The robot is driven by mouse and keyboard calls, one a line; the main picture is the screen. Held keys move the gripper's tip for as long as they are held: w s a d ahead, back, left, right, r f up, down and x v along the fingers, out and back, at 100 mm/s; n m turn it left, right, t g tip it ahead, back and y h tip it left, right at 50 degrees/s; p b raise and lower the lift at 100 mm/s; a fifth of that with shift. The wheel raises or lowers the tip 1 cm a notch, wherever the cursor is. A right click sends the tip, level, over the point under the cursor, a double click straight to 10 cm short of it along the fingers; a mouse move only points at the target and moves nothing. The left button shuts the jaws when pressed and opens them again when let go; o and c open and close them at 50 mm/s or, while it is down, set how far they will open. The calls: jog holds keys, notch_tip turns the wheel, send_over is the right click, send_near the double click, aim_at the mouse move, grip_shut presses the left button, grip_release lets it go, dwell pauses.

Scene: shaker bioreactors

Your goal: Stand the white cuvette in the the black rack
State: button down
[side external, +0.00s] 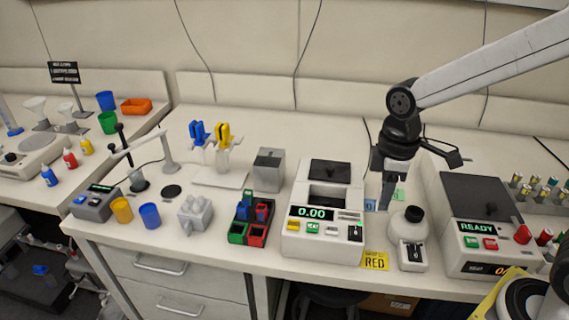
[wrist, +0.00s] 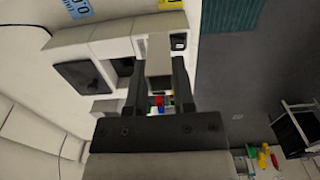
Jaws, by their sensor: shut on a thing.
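My gripper (side external: 385,203) hangs between the 0.00 instrument and the white bottle in the side view. In the wrist view my gripper (wrist: 158,70) has its two dark fingers closed on a pale block (wrist: 158,48), which I take for the white cuvette; its far end is hard to make out. In the side view the cuvette cannot be made out clearly. A dark rack-like block (side external: 240,222) with green, red and blue parts stands left of the 0.00 instrument, well left of my gripper. I cannot tell which of its compartments are free.
The 0.00 instrument (side external: 320,238) stands between my gripper and the dark block. A white bottle (side external: 408,224) is close right of my gripper, and the READY instrument (side external: 482,222) farther right. A grey box (side external: 268,170) and a pale rack (side external: 196,216) stand left.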

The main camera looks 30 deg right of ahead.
aim_at(253, 220)
jog(key=w+a+f, duration=0.2)
jog(key=w+a, duration=0.4)
jog(key=w, duration=0.6)
jog(key=w+a+f, duration=0.3)
jog(key=w+a, duration=0.3)
jog(key=w, duration=0.5)
jog(key=shift+w+a, duration=0.15)
jog(key=shift+w, duration=0.25)
jog(key=shift+f, duration=0.25)
jog(key=shift+f, duration=2.15)
jog(key=shift+f, duration=1.8)
dwell(0.4)
